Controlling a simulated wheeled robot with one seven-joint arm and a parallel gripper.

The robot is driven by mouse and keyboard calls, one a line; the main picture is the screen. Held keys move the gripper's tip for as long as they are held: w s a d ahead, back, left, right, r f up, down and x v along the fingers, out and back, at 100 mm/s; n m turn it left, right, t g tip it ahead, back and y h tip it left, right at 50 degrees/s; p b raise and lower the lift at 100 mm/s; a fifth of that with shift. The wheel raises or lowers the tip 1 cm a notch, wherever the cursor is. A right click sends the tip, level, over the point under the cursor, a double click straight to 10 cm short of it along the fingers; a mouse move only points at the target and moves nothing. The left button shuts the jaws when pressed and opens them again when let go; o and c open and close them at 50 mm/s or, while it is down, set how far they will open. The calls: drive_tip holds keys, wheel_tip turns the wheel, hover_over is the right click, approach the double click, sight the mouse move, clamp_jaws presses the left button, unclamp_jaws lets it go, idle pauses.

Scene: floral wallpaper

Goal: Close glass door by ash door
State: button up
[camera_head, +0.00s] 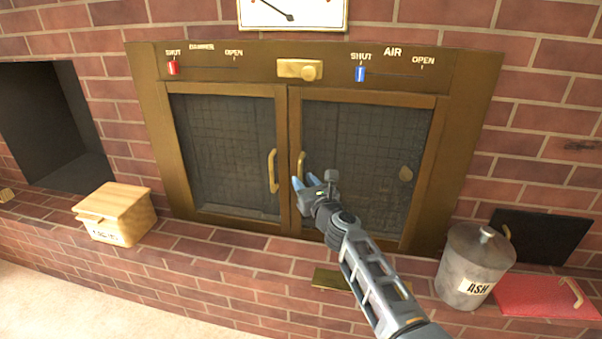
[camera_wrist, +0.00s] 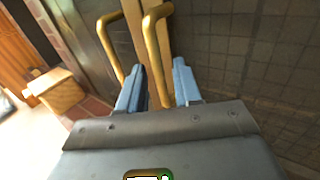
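The right glass door (camera_head: 365,160), on the side of the ash door, has a brass frame and dark mesh-patterned glass. It looks nearly flush with the left glass door (camera_head: 225,150); I cannot tell if it is slightly ajar. Its brass handle (camera_head: 301,165) is near its left edge. My gripper (camera_head: 305,184) is at the lower end of this handle, fingers apart. In the wrist view the handle (camera_wrist: 152,45) comes down between the two blue fingertips (camera_wrist: 158,85); contact is unclear. The red ash door (camera_head: 545,297) lies folded down below a dark opening (camera_head: 540,235).
An ash bin (camera_head: 475,265) stands on the brick ledge at the right. A wooden box (camera_head: 115,212) sits on the ledge at the left, beside a dark recess (camera_head: 50,125). The left door's handle (camera_head: 272,171) is close to my gripper. Damper and air sliders are above.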

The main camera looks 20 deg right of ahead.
drive_tip(key=s+p, duration=0.1)
drive_tip(key=s, duration=0.3)
drive_tip(key=shift+s+p, duration=0.3)
drive_tip(key=shift+p, duration=0.05)
